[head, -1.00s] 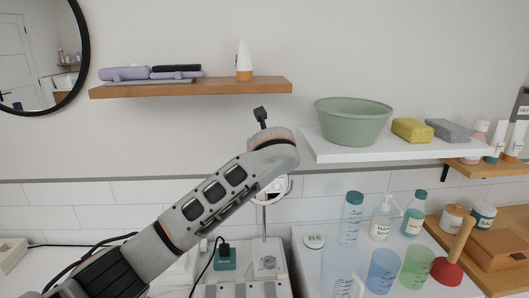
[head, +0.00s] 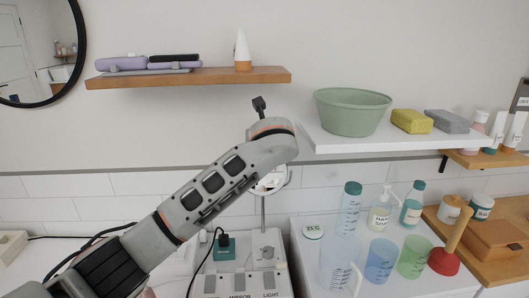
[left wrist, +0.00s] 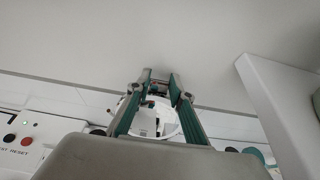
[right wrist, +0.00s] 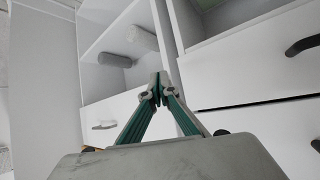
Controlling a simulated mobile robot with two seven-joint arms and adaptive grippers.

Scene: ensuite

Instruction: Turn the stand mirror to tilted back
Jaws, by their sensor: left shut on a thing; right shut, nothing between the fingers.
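The stand mirror (head: 272,181) is round on a thin upright post, behind the counter clutter in the head view. My left arm hides its upper part. In the left wrist view the mirror (left wrist: 168,122) shows as a pale disc between and below the fingers of my left gripper (left wrist: 158,82). That gripper is shut on the mirror, at its edge as far as I can see; the exact contact is small and unclear. In the head view my left wrist hides the gripper. My right gripper (right wrist: 158,87) is shut and empty, in front of white cabinetry, away from the mirror.
A white shelf (head: 350,146) with a green basin (head: 352,112) juts out close right of my left wrist. A wooden shelf (head: 190,78) is above. Bottles, cups and a plunger (head: 446,258) crowd the counter right of the mirror; a switch box (head: 240,282) stands in front.

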